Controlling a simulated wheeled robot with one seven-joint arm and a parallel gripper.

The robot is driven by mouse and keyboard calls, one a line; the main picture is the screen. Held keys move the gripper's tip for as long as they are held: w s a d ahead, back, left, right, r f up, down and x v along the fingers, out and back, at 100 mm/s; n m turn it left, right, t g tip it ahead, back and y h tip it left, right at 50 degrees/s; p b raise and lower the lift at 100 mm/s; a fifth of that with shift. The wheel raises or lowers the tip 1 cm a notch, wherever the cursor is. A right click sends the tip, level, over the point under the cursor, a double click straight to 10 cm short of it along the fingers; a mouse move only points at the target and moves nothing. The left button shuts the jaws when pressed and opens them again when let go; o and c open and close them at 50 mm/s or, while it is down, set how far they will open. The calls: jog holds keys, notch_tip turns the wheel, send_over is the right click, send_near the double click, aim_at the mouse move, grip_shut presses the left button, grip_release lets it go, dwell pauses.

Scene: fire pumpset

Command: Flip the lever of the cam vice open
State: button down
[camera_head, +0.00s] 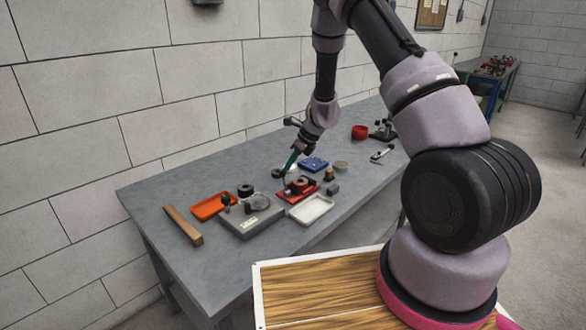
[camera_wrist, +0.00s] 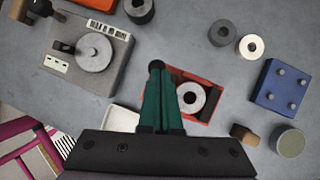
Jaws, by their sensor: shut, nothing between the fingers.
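A red-bodied fixture (camera_wrist: 214,92), which looks like the cam vice, lies under my fingers in the wrist view. A pale ring-shaped part (camera_wrist: 191,98) sits on it. It also shows in the head view as a red base (camera_head: 311,189) on the bench. My gripper (camera_wrist: 157,72) has its green fingers together and empty, reaching over the left side of the red fixture. A dark round knob (camera_wrist: 155,65), probably the lever's end, shows right at the fingertips; I cannot tell whether they touch. The fingers hide the rest of the lever. In the head view my gripper (camera_head: 287,172) points down at the fixture.
A grey block with a disc (camera_head: 250,221), an orange tray (camera_head: 212,206) and a wooden bar (camera_head: 183,225) lie to the left. A white tray (camera_head: 311,209) stands in front. A blue block (camera_head: 314,164) and several small cylinders are close by. The bench's front left is bare.

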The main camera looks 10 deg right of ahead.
jog(key=shift+g+h, duration=0.4)
jog(key=shift+g, duration=0.2)
jog(key=shift+w+a+f, duration=0.25)
jog(key=shift+w+a, duration=0.2)
jog(key=shift+w, duration=0.2)
jog(key=shift+w+a+f, duration=0.2)
jog(key=shift+w+a, duration=0.3)
jog(key=shift+w, duration=0.15)
jog(key=shift+w+a+f, duration=0.25)
jog(key=shift+w+a, duration=0.2)
jog(key=shift+w, duration=0.2)
jog(key=w+d+r, duration=0.2)
jog(key=w+r, duration=0.1)
jog(key=r, duration=0.9)
jog(key=shift+r, duration=0.35)
jog(key=shift+d+r, duration=0.1)
